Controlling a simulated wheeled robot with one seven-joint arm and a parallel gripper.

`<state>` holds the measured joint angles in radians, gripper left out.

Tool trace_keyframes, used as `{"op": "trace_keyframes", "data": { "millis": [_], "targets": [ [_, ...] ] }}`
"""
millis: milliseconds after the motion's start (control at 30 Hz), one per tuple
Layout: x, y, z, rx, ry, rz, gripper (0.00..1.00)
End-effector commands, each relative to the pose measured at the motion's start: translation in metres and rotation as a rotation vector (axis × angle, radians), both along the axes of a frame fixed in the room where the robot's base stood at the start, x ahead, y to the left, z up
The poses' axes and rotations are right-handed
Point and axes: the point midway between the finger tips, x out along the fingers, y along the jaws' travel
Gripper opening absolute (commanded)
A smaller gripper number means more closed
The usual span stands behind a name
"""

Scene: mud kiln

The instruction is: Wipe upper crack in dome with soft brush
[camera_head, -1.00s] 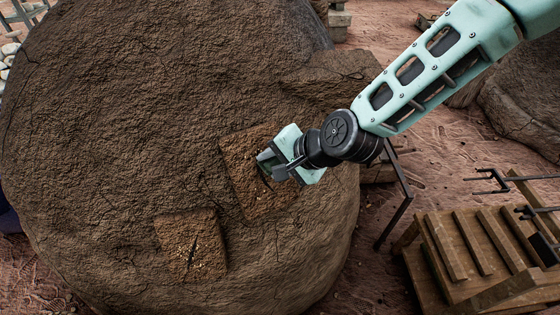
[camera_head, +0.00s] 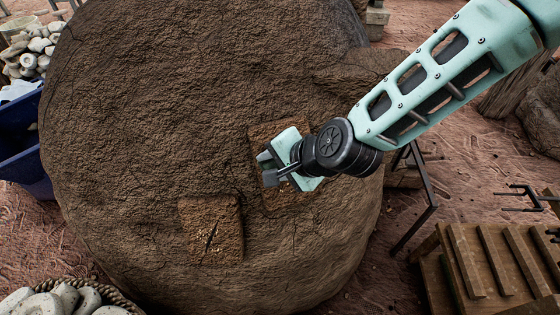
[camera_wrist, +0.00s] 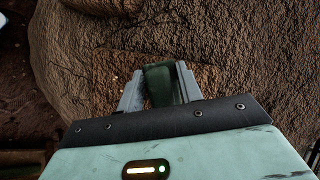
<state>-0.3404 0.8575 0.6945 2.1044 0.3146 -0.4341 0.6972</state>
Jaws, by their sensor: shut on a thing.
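The brown mud dome (camera_head: 150,110) fills the middle of the head view. Two lighter, squarish patches show on it. The upper patch (camera_head: 266,133) is mostly hidden behind my gripper (camera_head: 268,170), and its crack cannot be seen. The lower patch (camera_head: 212,225) carries a dark slanting crack (camera_head: 211,236) with pale specks. My gripper is in front of the upper patch. In the wrist view, my gripper (camera_wrist: 160,85) is shut on a dark green thing (camera_wrist: 160,84), probably the brush's handle. Its bristles are hidden, so contact with the dome cannot be told.
A wooden slatted stand (camera_head: 490,262) is at the lower right, with a dark metal frame (camera_head: 418,205) beside the dome. A blue bin (camera_head: 22,150) is at the left. A basket of pale stones (camera_head: 70,298) is at the lower left, and more pale stones (camera_head: 35,48) lie upper left.

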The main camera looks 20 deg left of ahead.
Motion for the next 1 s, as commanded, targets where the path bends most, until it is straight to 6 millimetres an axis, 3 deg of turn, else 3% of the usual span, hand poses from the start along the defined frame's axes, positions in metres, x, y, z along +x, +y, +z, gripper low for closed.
{"op": "trace_keyframes", "data": {
  "millis": [400, 1000],
  "targets": [
    [0.012, 0.008, 0.013, 0.0, -0.001, -0.001, 0.17],
    [0.033, -0.023, 0.013, 0.0, 0.0, -0.001, 0.17]
  ]
}}
